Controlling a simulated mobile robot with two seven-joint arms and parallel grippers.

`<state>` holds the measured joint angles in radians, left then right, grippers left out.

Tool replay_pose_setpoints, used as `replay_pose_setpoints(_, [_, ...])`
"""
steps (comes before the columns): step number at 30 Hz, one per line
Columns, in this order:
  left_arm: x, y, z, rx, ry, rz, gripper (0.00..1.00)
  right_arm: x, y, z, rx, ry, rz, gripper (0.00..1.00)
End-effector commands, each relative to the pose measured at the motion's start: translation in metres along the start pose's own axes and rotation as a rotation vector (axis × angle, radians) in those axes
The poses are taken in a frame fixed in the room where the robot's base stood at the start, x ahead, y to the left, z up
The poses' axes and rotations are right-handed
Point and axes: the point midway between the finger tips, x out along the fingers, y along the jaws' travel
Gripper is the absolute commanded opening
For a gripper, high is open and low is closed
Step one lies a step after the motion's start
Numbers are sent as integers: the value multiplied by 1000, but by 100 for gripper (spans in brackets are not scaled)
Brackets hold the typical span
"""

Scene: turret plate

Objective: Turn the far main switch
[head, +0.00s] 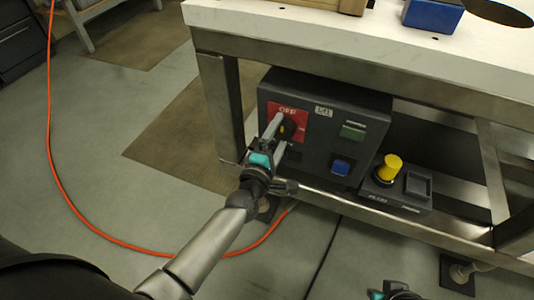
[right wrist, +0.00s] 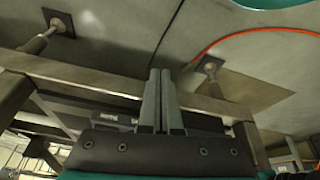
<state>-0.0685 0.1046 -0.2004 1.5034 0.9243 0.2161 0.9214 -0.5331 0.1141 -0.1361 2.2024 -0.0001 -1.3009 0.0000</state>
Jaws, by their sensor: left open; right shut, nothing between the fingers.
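The main switch (head: 287,129) is a dark rotary knob with a yellow mark on a red plate reading "OFF" (head: 301,113). It sits on the front of a dark control box (head: 340,103) under the table. My left gripper (head: 280,128) is open, with its fingers at the knob, one on either side of it. I cannot tell whether they touch it. The fingers hide part of the knob and plate. My right gripper (right wrist: 160,100) is shut and empty in the right wrist view, below the table frame. Only a bit of the right arm shows at the head view's bottom edge.
The box also has a green button (head: 353,131) and a blue button (head: 341,166). A smaller box with a yellow knob (head: 388,167) stands to its right. Metal table legs (head: 222,105) and rails frame the boxes. An orange cable (head: 51,150) lies on the floor.

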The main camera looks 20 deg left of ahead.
Motion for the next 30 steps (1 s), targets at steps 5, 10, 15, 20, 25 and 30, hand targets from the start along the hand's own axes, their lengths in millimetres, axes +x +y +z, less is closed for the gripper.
replay_pose_setpoints(5, [-29,0,0,4,-1,-6,100,18,-1,13,-6,-40,-3,0])
replay_pose_setpoints(10, [-64,1,0,3,-1,-6,100,32,-2,23,-5,-63,-4,0])
replay_pose_setpoints(15, [-98,1,0,2,-2,-5,100,44,-2,34,-5,-86,-6,0])
replay_pose_setpoints(20, [-125,1,0,0,-1,-4,100,53,-3,42,-5,-101,-6,0])
replay_pose_setpoints(25, [-141,0,0,0,0,-2,100,58,-3,48,-5,-110,-7,0])
replay_pose_setpoints(30, [-145,0,0,-1,-1,-1,100,60,-3,49,-5,-112,-7,0])
